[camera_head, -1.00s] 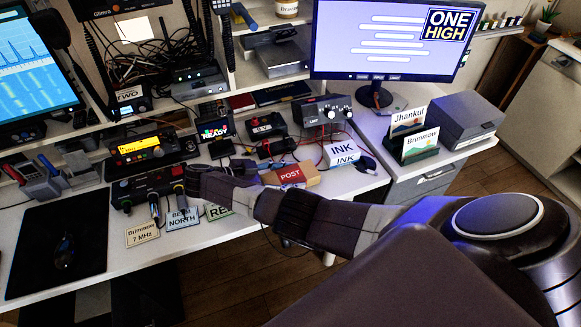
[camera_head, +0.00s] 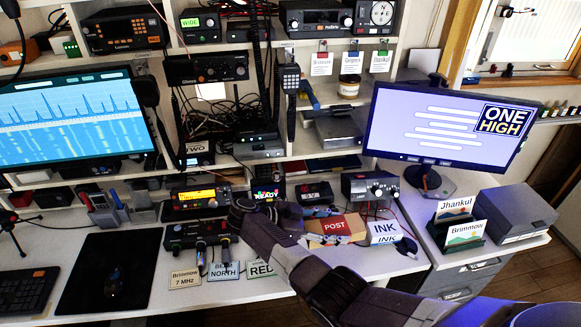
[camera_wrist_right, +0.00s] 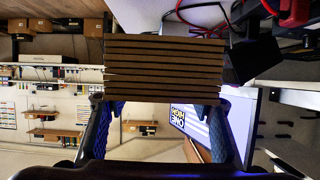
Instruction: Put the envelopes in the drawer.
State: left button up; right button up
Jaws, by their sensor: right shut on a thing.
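A brown layered bundle with a red POST band (camera_head: 336,228), seemingly the envelopes, is at the right part of the desk, left of the INK box. The blue-grey fingers of my right gripper (camera_head: 320,226) are on either side of it, coming from the left. The right wrist view shows the layered brown edges of the bundle (camera_wrist_right: 165,70) between the fingertips of the gripper (camera_wrist_right: 163,102), which is shut on it. I cannot tell whether it is clear of the desk. A drawer (camera_head: 476,272) in the grey cabinet at the right looks shut. My left gripper is out of view.
The INK box (camera_head: 386,233) stands close right of the bundle. A radio (camera_head: 371,187) is behind it. A large monitor (camera_head: 445,127) rises behind.

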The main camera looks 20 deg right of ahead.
aim_at(326, 223)
jog(key=shift+w+a+r+n+t, duration=0.1)
jog(key=shift+w+r+n+t, duration=0.25)
jog(key=shift+r+t, duration=0.2)
jog(key=r+t, duration=0.1)
jog(key=a+r+n+t, duration=0.1)
jog(key=w+r+n+t, duration=0.1)
jog(key=shift+a, duration=0.3)
jog(key=a+r+n+t, duration=0.2)
jog(key=s+a+r+n+t+y, duration=0.1)
jog(key=a+r+n+t, duration=0.1)
jog(key=shift+s+a+r, duration=0.15)
jog(key=shift+a+r, duration=0.1)
jog(key=shift+r, duration=0.05)
jog(key=s+a+r+n+t+y, duration=0.65)
jog(key=s+a+r+n, duration=0.2)
jog(key=s+r, duration=0.2)
jog(key=w+a+n+t+y, duration=0.2)
jog(key=w+a+n+y, duration=0.25)
jog(key=a, duration=0.65)
jog(key=s+d+f+m+g+h, duration=0.1)
jog(key=s+d+m+h, duration=0.4)
jog(key=d, duration=0.6)
jog(key=shift+g, duration=0.5)
